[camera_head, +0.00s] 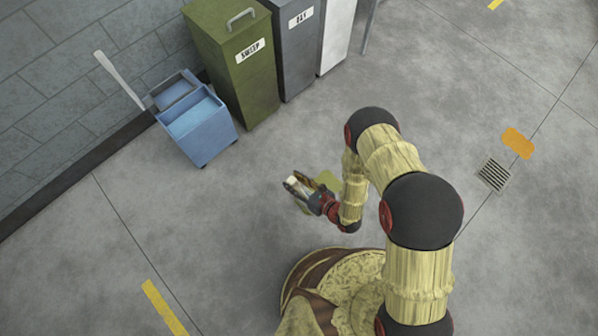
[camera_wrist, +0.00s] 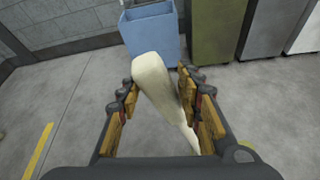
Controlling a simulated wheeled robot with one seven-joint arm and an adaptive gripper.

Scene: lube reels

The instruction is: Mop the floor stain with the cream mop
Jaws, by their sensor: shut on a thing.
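My gripper (camera_head: 298,188) is low over the floor in front of my base. It is shut on a cream handle, which I take to be the cream mop (camera_wrist: 152,75). In the wrist view the handle runs between the two fingers (camera_wrist: 160,105), its thick rounded end toward the top. The mop's head is not clearly visible. An olive-yellow patch (camera_head: 327,180), which looks like the floor stain, lies on the floor just right of my gripper and is partly hidden by my arm.
A blue mop bucket (camera_head: 205,130) with a pale upright handle (camera_head: 118,78) stands by the wall. A green bin (camera_head: 240,70) marked SWEEP, a grey bin (camera_head: 292,50) and a white bin (camera_head: 338,35) stand beside it. A floor drain (camera_head: 493,175) and orange patch (camera_head: 518,143) are right. Open floor lies between.

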